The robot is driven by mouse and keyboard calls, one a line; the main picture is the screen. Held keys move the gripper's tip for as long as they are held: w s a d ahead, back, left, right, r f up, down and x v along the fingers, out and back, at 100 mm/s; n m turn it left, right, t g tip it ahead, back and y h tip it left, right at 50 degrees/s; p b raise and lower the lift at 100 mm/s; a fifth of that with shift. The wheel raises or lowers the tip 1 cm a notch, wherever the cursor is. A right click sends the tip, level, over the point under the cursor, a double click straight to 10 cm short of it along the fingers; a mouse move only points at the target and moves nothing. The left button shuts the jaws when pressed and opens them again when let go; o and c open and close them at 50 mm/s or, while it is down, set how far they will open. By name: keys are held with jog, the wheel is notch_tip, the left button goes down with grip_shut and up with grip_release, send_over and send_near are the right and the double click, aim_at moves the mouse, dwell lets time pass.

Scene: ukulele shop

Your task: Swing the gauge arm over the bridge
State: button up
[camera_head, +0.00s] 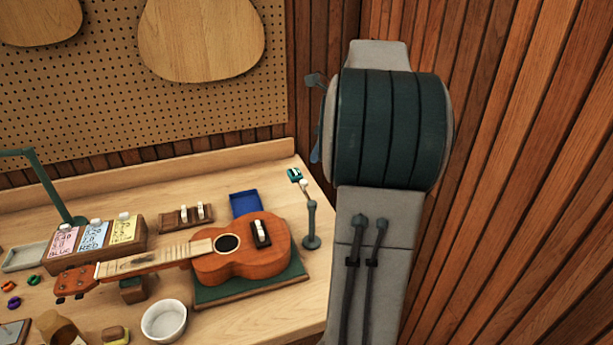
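The gauge stand is a thin dark grey post (311,225) on a round foot, at the right end of the bench. Its gauge arm (304,188) runs from the post top toward the back left and ends in a small teal gauge head (295,174). The head is behind and to the right of the ukulele, not over the bridge. The ukulele (250,264) lies face up, its dark bridge (261,233) bearing small white pieces. My arm fills the right side. Small parts poke out behind it at the upper left; I cannot tell whether they are my gripper.
A green mat (292,284) lies under the ukulele body. A blue tray (245,203) is behind it, and a white bowl (164,321) is in front. A pegboard wall (100,100) and wood-plank wall (530,170) close the corner.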

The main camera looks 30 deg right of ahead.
aim_at(304, 181)
jog(key=x, duration=1)
jog(key=shift+f+p, duration=0.15)
jog(key=shift+p, duration=0.15)
grip_shut()
